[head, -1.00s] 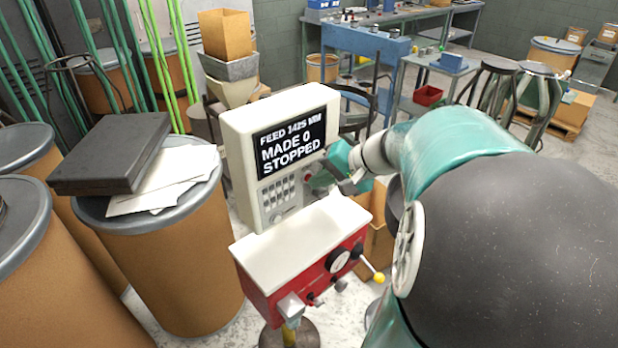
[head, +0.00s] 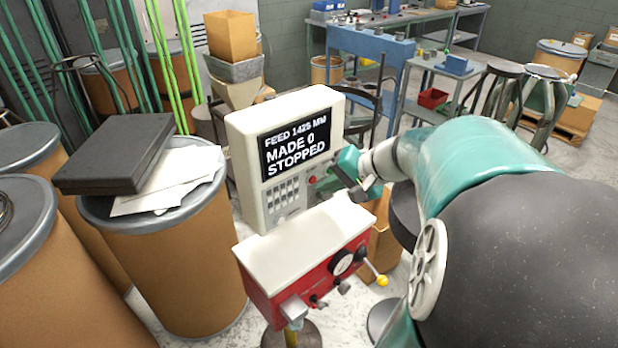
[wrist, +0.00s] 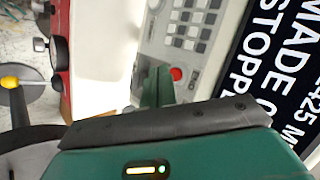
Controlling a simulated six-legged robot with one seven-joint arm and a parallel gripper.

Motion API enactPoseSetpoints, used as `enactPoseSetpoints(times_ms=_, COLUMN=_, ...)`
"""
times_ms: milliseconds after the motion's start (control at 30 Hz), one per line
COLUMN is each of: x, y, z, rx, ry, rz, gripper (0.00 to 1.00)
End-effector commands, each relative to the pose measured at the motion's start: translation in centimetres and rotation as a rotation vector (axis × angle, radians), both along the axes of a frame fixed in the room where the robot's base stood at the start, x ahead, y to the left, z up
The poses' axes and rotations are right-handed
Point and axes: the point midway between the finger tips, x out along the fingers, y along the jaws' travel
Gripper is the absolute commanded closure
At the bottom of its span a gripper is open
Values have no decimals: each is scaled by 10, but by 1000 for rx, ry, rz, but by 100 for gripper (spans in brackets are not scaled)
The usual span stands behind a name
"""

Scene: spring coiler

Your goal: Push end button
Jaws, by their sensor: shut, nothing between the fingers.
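The white control panel (head: 238,150) stands upright with a black screen (head: 295,150) reading FEED 1425 MM, MADE 0, STOPPED. Below the screen are a keypad (head: 283,197) and a red button (head: 312,181). In the wrist view the red button (wrist: 177,74) and grey keys (wrist: 190,30) show clearly; I cannot read which button is marked end. My gripper (head: 325,185) is shut and empty at the panel's lower right. Its green fingers (wrist: 157,88) point at the panel just beside the red button in the wrist view. I cannot tell whether they touch it.
A red box with a white top (head: 305,240) juts out below the panel, with a gauge and a yellow-knobbed lever (head: 380,280). A brown drum (head: 170,265) with papers and a dark case stands at left. Blue benches (head: 370,50) are behind.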

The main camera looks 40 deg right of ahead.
Motion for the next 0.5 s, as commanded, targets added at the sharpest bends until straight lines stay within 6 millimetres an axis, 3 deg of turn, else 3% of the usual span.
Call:
enactPoseSetpoints(times_ms=200, x=-3, y=-1, z=0, rx=0, ry=0, rz=-1, gripper=100)
enactPoseSetpoints(times_ms=500, x=-29, y=-1, z=0, rx=0, ry=0, rz=-1, gripper=100)
